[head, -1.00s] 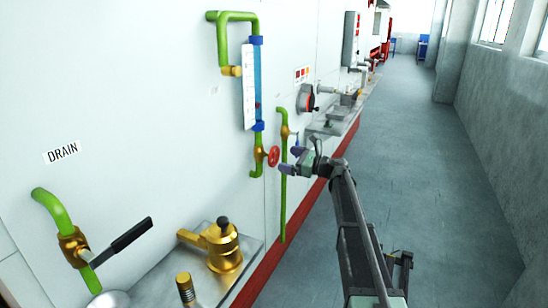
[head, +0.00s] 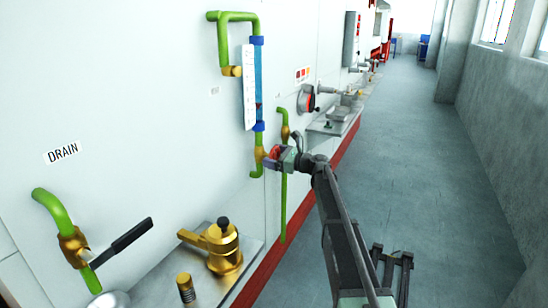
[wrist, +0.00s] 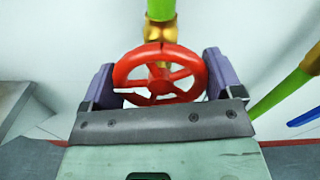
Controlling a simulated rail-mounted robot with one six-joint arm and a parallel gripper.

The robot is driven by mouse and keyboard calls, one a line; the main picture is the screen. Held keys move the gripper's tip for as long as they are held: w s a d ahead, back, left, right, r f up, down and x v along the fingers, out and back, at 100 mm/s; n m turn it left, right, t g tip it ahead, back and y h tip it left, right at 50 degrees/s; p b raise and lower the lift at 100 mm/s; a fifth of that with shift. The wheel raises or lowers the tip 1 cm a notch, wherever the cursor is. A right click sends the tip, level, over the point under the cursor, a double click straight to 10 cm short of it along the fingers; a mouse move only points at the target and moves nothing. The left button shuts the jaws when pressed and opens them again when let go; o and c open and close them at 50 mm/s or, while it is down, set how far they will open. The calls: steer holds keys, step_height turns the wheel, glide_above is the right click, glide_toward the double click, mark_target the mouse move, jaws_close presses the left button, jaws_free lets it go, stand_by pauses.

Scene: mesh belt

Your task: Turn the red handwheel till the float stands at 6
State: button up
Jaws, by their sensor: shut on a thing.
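The red handwheel (wrist: 162,77) sits on a brass valve (wrist: 160,30) below the sight tube. In the wrist view my gripper (wrist: 157,80) has one purple finger on each side of the rim and is shut on the wheel. In the head view the gripper (head: 278,155) covers most of the handwheel (head: 274,151). The blue sight tube (head: 259,70) stands above, beside a white scale plate (head: 249,90). A small dark red float (head: 258,106) shows low in the tube; the scale numbers are too small to read.
A green pipe (head: 283,200) runs down just right of the valve. A DRAIN valve with a black lever (head: 122,240) and a brass fitting (head: 224,250) are at the lower left.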

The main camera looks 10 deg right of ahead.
steer(key=shift+n, duration=0.4)
steer(key=n, duration=0.3)
steer(key=shift+n, duration=0.3)
steer(key=n, duration=0.4)
steer(key=shift+s+f+n, duration=0.1)
steer(key=shift+n, duration=0.2)
steer(key=n, duration=0.3)
steer(key=shift+a+n, duration=0.1)
steer(key=shift+n, duration=0.2)
steer(key=n, duration=0.4)
steer(key=shift+f, duration=0.1)
steer(key=o, duration=0.7)
steer(key=shift+s, duration=0.1)
